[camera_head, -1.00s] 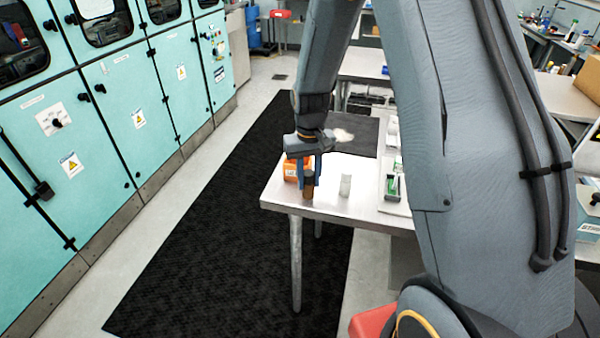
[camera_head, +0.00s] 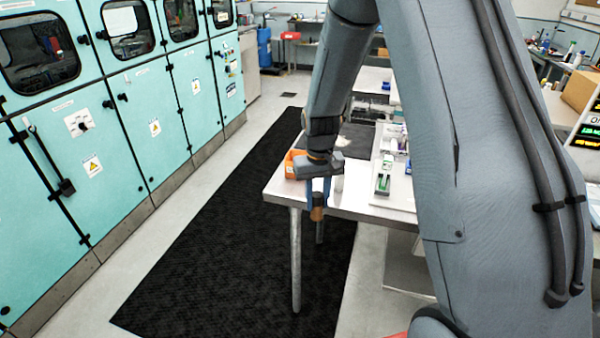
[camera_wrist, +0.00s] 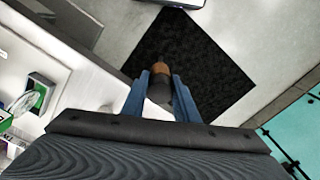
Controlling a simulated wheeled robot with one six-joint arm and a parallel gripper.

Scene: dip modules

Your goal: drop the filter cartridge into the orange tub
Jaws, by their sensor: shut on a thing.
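My gripper (camera_head: 318,207) is shut on the filter cartridge (camera_head: 317,214), a small cylinder with a brown band and dark ends. In the wrist view the cartridge (camera_wrist: 160,70) sits between my two blue fingers (camera_wrist: 160,100). It is held in the air just off the table's front edge, with the black mat below it. The orange tub (camera_head: 291,164) stands on the table's left front corner, behind and left of my gripper. My wrist partly covers the tub, and its inside is mostly hidden. The tub is not seen in the wrist view.
The white table (camera_head: 365,203) carries a pale jar (camera_head: 339,183), partly behind my gripper, and a tray with a green-and-white module (camera_head: 383,183) to the right. Black matting (camera_head: 230,260) covers the floor. Teal cabinets (camera_head: 150,120) line the left. The space before the table is clear.

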